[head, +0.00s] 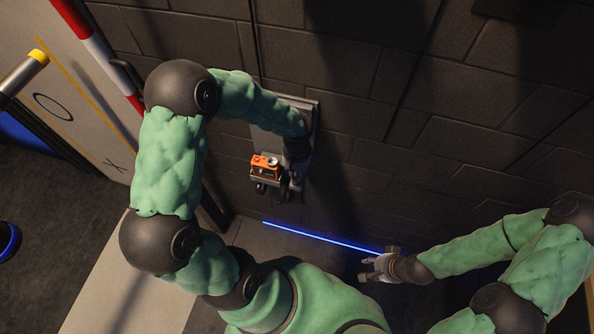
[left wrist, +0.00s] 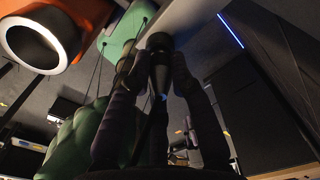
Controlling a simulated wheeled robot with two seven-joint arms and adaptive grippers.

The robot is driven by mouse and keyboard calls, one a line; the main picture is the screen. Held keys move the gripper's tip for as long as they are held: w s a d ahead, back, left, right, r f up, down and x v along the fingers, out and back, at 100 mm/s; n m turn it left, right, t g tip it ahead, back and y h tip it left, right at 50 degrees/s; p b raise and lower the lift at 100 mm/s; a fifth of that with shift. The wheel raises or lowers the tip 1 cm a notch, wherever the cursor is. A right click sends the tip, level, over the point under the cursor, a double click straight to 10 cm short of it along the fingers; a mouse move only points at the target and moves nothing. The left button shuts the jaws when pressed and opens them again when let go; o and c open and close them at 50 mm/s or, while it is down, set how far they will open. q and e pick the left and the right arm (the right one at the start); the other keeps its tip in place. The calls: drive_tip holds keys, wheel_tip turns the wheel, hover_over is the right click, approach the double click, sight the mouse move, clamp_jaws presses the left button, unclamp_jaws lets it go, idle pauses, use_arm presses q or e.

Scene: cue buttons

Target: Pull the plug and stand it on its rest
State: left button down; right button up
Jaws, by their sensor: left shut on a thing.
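My left gripper (head: 292,180) is at the lower part of a grey wall panel (head: 311,112), beside an orange fitting. In the left wrist view its two dark fingers (left wrist: 160,95) close on a dark, tapering piece with a round black end, which looks like the plug (left wrist: 160,44). The piece lies against or close to a pale surface; I cannot tell whether it is still seated. The arm and gripper hide the plug in the head view. I cannot make out the rest for certain. My right gripper (head: 379,266) is open and empty, low and away from the panel.
The orange fitting (head: 265,163) is just left of my left gripper; its pale ring (left wrist: 38,42) looms large in the left wrist view. A dark block wall (head: 450,100) is behind. A blue light strip (head: 320,238) runs along the wall foot. A red-and-white post (head: 98,50) stands left.

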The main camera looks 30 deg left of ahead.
use_arm(q)
drive_tip(key=shift+f, duration=0.25)
use_arm(e)
drive_tip(key=shift+f, duration=0.15)
use_arm(q)
drive_tip(key=c, duration=1)
unclamp_jaws()
drive_tip(key=shift+c, duration=0.2)
drive_tip(key=shift+r, duration=0.1)
